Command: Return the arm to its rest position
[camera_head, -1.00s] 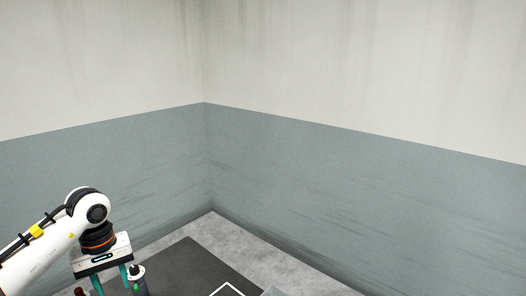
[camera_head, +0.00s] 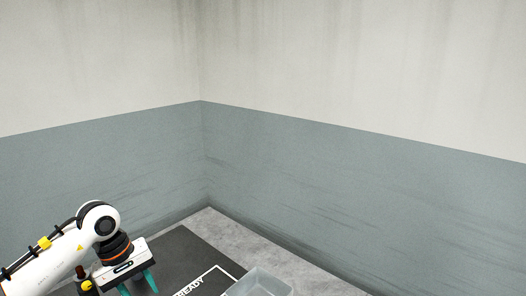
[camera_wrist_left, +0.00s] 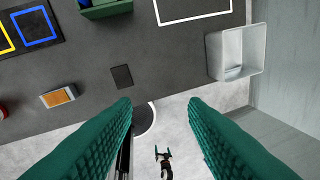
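My left gripper (camera_head: 137,284) comes in low at the left of the head view, its teal fingers pointing down over the dark work surface (camera_head: 185,243). In the left wrist view its two fingers (camera_wrist_left: 160,106) stand well apart with nothing between them, above the surface's edge and the floor. Far below in that view a small dark part with two teal fingers (camera_wrist_left: 163,152) looks like my right gripper; its fingers appear apart and empty. The right arm does not show in the head view.
A pale grey open bin (camera_wrist_left: 213,55) stands at the surface's edge; it also shows in the head view (camera_head: 237,287). A green box (camera_wrist_left: 106,10), a small white tray with orange contents (camera_wrist_left: 43,101) and a dark square (camera_wrist_left: 121,77) lie on the surface. Walls stand behind.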

